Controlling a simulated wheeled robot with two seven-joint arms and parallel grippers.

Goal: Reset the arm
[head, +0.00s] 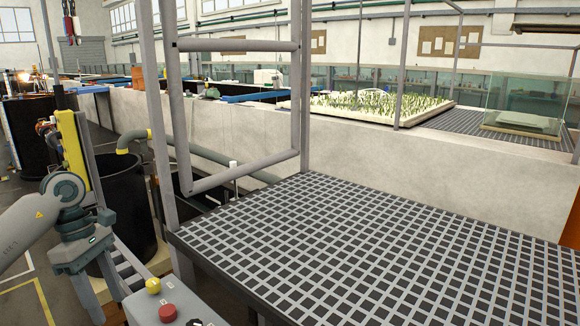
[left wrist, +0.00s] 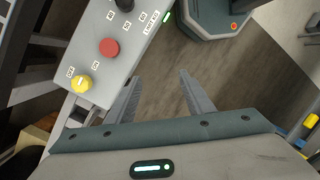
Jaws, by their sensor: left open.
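My left arm (head: 35,222) comes in from the left in the head view, bent downward at the wrist. My left gripper (left wrist: 160,82) is open in the left wrist view, its two grey fingers apart with only floor showing between them. It is beside a grey control box (left wrist: 75,58) with a yellow knob (left wrist: 82,84), a red button (left wrist: 109,47) and a black knob (left wrist: 124,4). The box also shows in the head view, with its yellow knob (head: 153,285) and red button (head: 168,312), right of my gripper. My right gripper is not in view.
A black grated platform (head: 400,245) with a grey upright frame (head: 178,120) fills the right. A black bin (head: 125,200) stands behind my gripper. A long pale wall (head: 260,135) runs behind the platform; a glass tank (head: 525,105) stands beyond it. The platform top is clear.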

